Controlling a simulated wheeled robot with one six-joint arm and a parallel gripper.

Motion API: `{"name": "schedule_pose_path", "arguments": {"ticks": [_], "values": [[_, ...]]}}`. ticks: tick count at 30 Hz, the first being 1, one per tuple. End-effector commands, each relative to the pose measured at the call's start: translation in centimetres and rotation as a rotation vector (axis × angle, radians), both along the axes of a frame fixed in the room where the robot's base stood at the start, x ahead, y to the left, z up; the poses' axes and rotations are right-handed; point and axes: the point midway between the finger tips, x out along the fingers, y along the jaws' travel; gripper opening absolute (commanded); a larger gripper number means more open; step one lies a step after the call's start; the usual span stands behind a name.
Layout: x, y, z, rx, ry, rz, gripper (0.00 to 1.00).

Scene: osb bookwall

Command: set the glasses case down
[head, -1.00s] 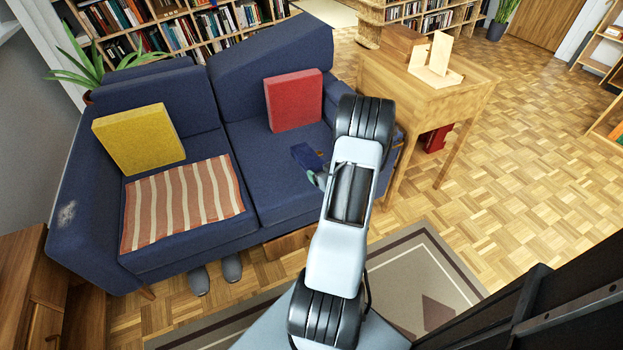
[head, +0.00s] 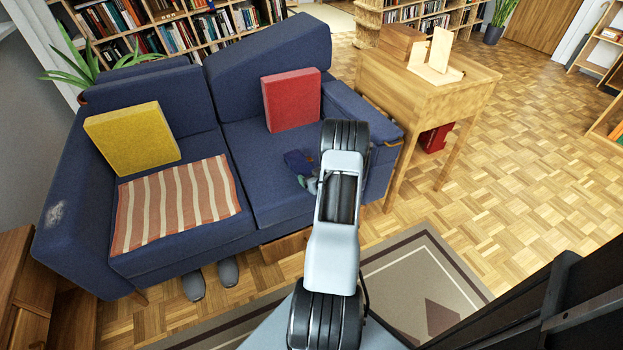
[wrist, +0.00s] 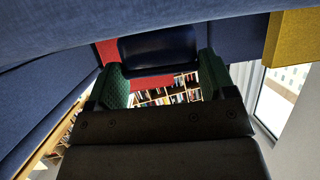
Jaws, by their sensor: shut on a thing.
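The glasses case is a dark blue, smooth thing that fills the gap between my fingers in the wrist view (wrist: 158,50). My gripper (wrist: 155,75) has green textured finger pads, one on each side of the case, and is shut on it. In the head view the case (head: 298,161) shows as a small dark blue shape over the right seat of the blue sofa (head: 265,195), just left of my arm. My gripper (head: 309,180) is partly hidden there by my arm. I cannot tell whether the case touches the seat.
A red cushion (head: 291,100) stands behind, against the backrest. A yellow cushion (head: 132,138) and a striped cloth (head: 175,205) are on the left seat. A wooden desk (head: 440,95) stands right of the sofa. The right seat around the case looks clear.

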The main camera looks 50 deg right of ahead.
Motion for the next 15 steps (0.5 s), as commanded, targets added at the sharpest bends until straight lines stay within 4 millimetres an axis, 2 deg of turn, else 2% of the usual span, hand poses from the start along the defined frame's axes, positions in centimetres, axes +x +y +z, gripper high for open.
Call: {"name": "schedule_pose_path", "arguments": {"ticks": [12, 13, 15], "values": [[0.05, -0.08, -0.42, -0.002, -0.003, -0.001, 0.41], [0.01, -0.03, -0.41, -0.001, -0.002, 0.0, 0.78], [0.01, -0.03, -0.34, -0.001, -0.001, 0.0, 0.85]]}}
